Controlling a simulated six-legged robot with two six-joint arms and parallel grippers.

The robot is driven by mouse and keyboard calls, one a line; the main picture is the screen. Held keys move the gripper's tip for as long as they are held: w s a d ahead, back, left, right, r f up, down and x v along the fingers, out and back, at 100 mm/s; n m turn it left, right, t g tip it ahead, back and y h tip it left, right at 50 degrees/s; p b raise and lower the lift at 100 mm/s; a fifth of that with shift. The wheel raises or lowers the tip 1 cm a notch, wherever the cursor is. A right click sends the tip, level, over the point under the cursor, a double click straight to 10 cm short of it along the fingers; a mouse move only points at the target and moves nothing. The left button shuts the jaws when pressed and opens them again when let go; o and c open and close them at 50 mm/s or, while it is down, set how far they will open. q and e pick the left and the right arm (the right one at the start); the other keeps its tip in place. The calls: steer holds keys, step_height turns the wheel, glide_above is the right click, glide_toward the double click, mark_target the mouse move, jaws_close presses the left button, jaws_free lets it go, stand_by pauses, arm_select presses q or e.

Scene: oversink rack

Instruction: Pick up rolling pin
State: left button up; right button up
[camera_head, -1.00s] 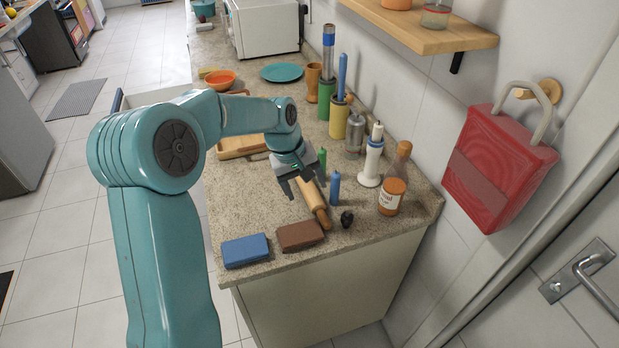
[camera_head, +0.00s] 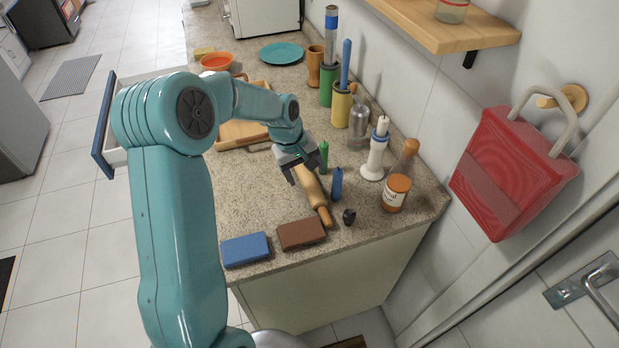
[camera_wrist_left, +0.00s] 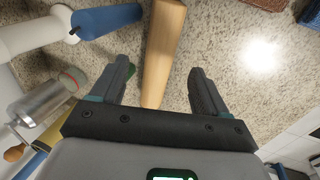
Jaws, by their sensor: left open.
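The wooden rolling pin (camera_head: 312,189) lies on the speckled counter, with its near handle pointing toward the counter's front edge. My left gripper (camera_head: 304,178) is open over the far part of the pin and partly hides it. In the left wrist view, the rolling pin (camera_wrist_left: 163,45) runs between the two spread fingers of the gripper (camera_wrist_left: 165,85), with a gap on either side. I cannot tell how far the fingertips are above the counter. My right gripper does not show in these views.
A green bottle (camera_head: 323,157) and a blue one (camera_head: 337,184) stand close to the pin's right. A small dark object (camera_head: 349,217) is near its handle. A brown block (camera_head: 301,233) and a blue block (camera_head: 245,249) lie at the front edge.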

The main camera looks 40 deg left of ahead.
mark_target(311, 185)
arm_select(q)
steer(key=shift+w+d+f, duration=0.15)
steer(key=shift+d+f, duration=0.05)
steer(key=shift+f, duration=0.4)
steer(key=shift+s+d+f+p, duration=0.15)
steer(key=shift+s+f+p, duration=0.05)
steer(key=shift+f+p, duration=0.65)
steer(key=x, duration=0.3)
steer(key=shift+w+f, duration=0.25)
steer(key=shift+w, duration=0.15)
steer(key=shift+s+r, duration=0.1)
steer(key=shift+s, duration=0.2)
steer(key=shift+w, duration=0.25)
steer(key=c, duration=1.3)
steer(key=shift+s, duration=0.1)
